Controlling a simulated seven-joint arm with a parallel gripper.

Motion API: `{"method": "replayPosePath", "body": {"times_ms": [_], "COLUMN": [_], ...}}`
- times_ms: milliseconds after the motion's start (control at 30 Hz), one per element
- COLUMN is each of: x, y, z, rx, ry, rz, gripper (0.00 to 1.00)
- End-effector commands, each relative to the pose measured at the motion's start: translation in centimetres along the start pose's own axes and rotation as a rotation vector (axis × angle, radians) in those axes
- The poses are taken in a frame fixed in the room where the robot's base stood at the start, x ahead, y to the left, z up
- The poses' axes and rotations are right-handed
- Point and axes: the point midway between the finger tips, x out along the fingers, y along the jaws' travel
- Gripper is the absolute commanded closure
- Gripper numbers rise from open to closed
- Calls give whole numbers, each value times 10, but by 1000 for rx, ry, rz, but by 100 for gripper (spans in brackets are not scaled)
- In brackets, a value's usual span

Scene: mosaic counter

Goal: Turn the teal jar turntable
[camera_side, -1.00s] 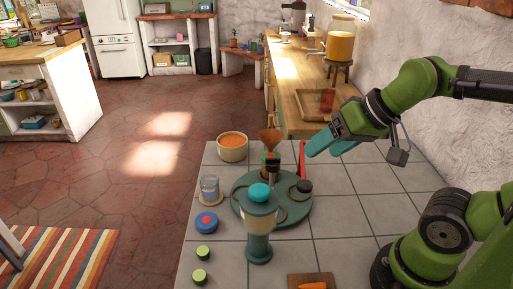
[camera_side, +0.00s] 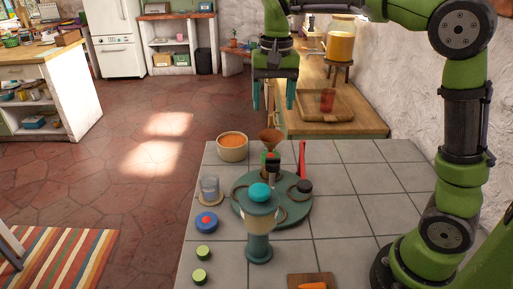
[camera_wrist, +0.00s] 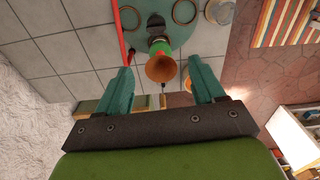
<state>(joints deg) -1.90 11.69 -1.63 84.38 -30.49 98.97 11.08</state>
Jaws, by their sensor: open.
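The teal turntable (camera_side: 298,213) is a round disc lying on the grey tiled counter; part of it shows at the top of the wrist view (camera_wrist: 190,32). On it stand a small grinder-like item (camera_side: 271,168) with an orange-brown funnel on top and a dark round knob-like item (camera_side: 304,186). Brown rings lie on the disc. A jar with a teal lid (camera_side: 259,194) stands in front and hides part of it. My gripper (camera_side: 274,106) is open and empty, pointing down, well above the far side of the disc. In the wrist view the funnel (camera_wrist: 161,67) shows between the teal fingers.
A bowl of orange food (camera_side: 232,148), a glass on a coaster (camera_side: 209,189), a blue round item (camera_side: 206,222) and green pieces (camera_side: 202,253) stand left of the disc. A red upright bar (camera_side: 302,158) rises behind it. Bare tiles (camera_side: 370,205) lie to the right.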

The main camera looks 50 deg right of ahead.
Motion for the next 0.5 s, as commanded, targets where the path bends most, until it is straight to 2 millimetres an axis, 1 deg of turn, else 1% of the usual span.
{"method": "replayPosePath", "body": {"times_ms": [33, 67, 167, 233, 367, 500], "x": [-9, -11, -8, -2, 19, 50], "y": [0, 1, 4, 4, 5, 5], "z": [0, 1, 6, 6, 8, 8], "rx": [28, 42, 67, 70, 69, 70], "ry": [1, -5, -25, -29, -30, -31], "rz": [1, 5, 17, 17, 17, 18], "gripper": [32, 32, 32, 32, 32, 32]}}
